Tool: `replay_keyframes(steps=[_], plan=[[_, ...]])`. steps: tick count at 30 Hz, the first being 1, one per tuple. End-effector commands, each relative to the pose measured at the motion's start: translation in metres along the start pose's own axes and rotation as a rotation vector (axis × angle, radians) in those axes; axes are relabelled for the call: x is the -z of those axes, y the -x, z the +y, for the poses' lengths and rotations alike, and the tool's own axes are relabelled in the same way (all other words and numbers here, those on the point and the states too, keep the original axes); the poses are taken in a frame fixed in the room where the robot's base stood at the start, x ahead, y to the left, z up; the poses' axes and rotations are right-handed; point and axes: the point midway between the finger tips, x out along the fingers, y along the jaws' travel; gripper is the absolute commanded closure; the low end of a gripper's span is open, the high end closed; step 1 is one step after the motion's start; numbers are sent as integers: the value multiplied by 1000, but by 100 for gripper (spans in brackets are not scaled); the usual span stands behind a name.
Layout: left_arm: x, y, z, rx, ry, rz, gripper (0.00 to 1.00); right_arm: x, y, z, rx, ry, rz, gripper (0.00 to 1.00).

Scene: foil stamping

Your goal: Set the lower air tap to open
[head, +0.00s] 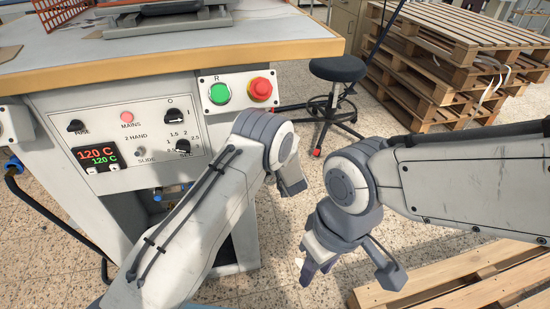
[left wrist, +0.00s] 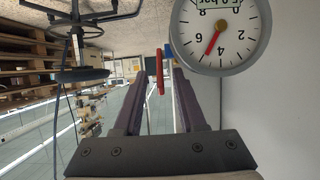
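A red lever (left wrist: 160,72) shows upright in the left wrist view, with a blue part (left wrist: 168,50) beside it. It looks like an air tap handle; whether it is the lower tap I cannot tell. My left gripper (left wrist: 155,78) is open, its two dark fingers apart with the red lever showing between their tips. I cannot tell whether they touch it.
A pressure gauge (left wrist: 222,35) appears upside down, close to the left gripper. The machine's control panel (head: 95,150) has knobs and displays; a green button (head: 219,94) and red emergency button (head: 261,88) are above right. A stool (head: 338,70) and stacked pallets (head: 455,60) stand behind.

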Motion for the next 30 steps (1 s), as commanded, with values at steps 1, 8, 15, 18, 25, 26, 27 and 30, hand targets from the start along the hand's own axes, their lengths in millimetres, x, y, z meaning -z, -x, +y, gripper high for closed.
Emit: replay_keyframes(steps=[1,8,15,18,25,26,27,30], plan=[[0,-3,0,0,1,1,60,0,-1,0,0,0,0,60],[1,-5,-1,1,1,1,60,0,-1,0,0,0,0,60],[1,-5,-1,1,1,1,100,0,-1,0,0,0,0,60],[1,-5,-1,1,1,1,100,0,-1,0,0,0,0,60],[-9,-5,-2,3,-1,92,100,-1,-19,1,0,0,0,60],[-9,-5,-2,3,0,105,100,-1,-20,2,0,0,0,60],[-8,-4,-2,3,0,116,100,-1,-21,2,0,0,0,60],[-6,-3,-2,2,1,126,100,-1,-20,2,0,0,0,60]])
